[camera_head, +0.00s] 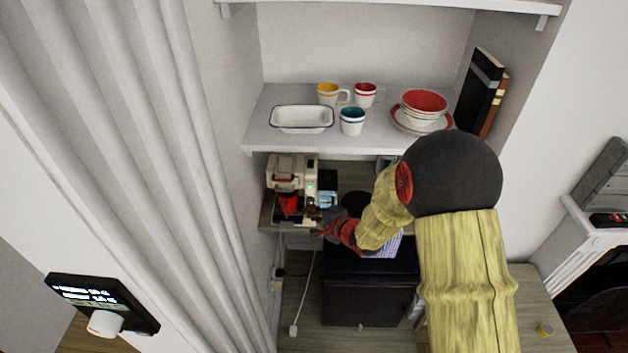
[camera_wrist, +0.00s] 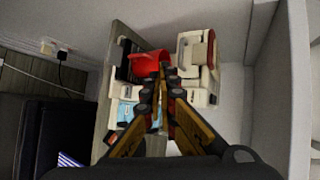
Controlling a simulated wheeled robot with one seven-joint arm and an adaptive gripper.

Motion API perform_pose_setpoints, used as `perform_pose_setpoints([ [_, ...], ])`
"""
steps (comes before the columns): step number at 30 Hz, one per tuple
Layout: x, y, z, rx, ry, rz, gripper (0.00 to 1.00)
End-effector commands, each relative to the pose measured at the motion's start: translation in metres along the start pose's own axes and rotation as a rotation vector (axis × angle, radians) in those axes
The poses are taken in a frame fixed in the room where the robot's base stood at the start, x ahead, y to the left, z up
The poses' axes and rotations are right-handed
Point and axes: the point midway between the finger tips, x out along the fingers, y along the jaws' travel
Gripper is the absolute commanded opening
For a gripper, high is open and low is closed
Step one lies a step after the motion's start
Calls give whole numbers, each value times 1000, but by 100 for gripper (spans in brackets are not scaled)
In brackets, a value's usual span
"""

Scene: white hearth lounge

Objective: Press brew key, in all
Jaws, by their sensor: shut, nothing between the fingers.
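A cream and dark coffee machine (camera_head: 291,174) stands on the lower shelf, below the shelf with the dishes. A red cup (camera_head: 288,203) is at its front. A small green light (camera_head: 311,184) shows on the machine's right side; I cannot tell whether it is the brew key. My gripper (camera_head: 318,222) is at the machine's lower right, its fingers together and empty. In the wrist view the fingertips (camera_wrist: 161,72) overlap the red cup (camera_wrist: 147,63), with the machine (camera_wrist: 194,54) beyond to the right. Contact cannot be told, and the fingers hide part of the machine's front.
A light-blue item (camera_head: 327,198) stands right of the machine, close to my gripper. The upper shelf (camera_head: 285,141) overhangs, holding a white dish (camera_head: 301,118), mugs and red bowls (camera_head: 423,105). A black box (camera_head: 365,290) stands below. A cable (camera_head: 303,290) hangs at the left.

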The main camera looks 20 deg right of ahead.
Motion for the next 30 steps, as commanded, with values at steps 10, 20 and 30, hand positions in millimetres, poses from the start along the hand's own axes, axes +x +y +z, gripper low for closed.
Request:
perform_pose_setpoints([
  [10, 0, -10, 4, 145, -19, -34, 0],
  [20, 2, -11, 2, 143, -18, -34, 0],
  [30, 28, -27, -19, 141, -17, -35, 0],
])
